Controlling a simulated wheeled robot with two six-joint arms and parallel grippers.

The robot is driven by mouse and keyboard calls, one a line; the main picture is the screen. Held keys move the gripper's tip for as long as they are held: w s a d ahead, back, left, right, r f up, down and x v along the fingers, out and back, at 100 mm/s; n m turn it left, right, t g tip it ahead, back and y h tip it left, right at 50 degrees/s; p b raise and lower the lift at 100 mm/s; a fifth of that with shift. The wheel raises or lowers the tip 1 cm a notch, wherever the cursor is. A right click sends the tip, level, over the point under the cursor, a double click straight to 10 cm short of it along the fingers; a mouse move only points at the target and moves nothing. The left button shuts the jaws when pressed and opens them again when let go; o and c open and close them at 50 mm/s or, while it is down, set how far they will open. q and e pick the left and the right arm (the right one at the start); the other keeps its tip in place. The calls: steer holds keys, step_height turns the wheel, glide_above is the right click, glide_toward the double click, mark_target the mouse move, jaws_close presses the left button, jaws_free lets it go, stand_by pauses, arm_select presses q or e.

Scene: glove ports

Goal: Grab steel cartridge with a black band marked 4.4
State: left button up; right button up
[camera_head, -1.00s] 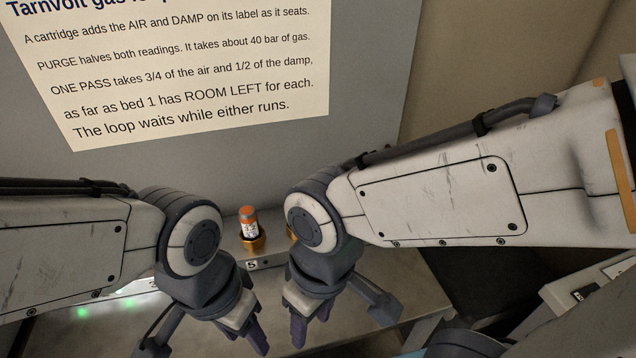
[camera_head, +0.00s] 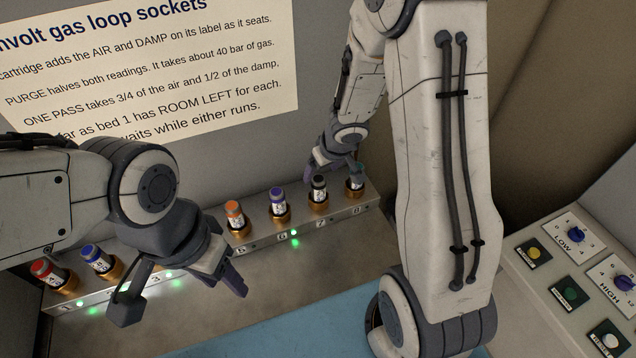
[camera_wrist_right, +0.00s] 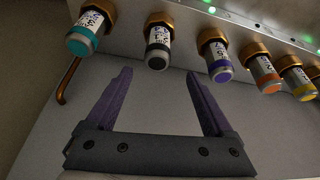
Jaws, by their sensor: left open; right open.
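A steel cartridge with a black band (camera_head: 319,188) stands in a brass socket above number 7 on the metal ledge. It also shows in the right wrist view (camera_wrist_right: 157,50), beyond and between my right gripper's fingertips (camera_wrist_right: 157,72), apart from them. Its label is too small to read as 4.4. My right gripper (camera_head: 333,170) is open and empty, close above the black-banded and teal-banded cartridges (camera_head: 355,180). My left gripper (camera_head: 185,298) is open and empty, in front of the ledge's left half, hiding part of it.
Purple (camera_head: 277,201), orange (camera_head: 235,214), blue (camera_head: 97,258) and red (camera_head: 48,271) cartridges stand in the same row. A yellow one (camera_wrist_right: 300,83) shows in the right wrist view. A control panel with knobs (camera_head: 575,285) is at right. The floor before the ledge is clear.

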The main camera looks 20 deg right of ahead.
mark_target(317, 179)
steer(key=b+x, duration=0.3)
steer(key=x, duration=0.2)
steer(key=shift+f+b, duration=0.25)
steer(key=shift+b, duration=0.05)
steer(key=b+x, duration=0.3)
steer(key=x, duration=0.1)
steer(key=shift+s+d+f, duration=0.15)
steer(key=shift+d, duration=0.1)
steer(key=shift+w+f, duration=0.25)
steer(key=shift+f, duration=0.1)
steer(key=shift+r, duration=0.1)
steer(key=shift+c, duration=0.4)
jaws_close()
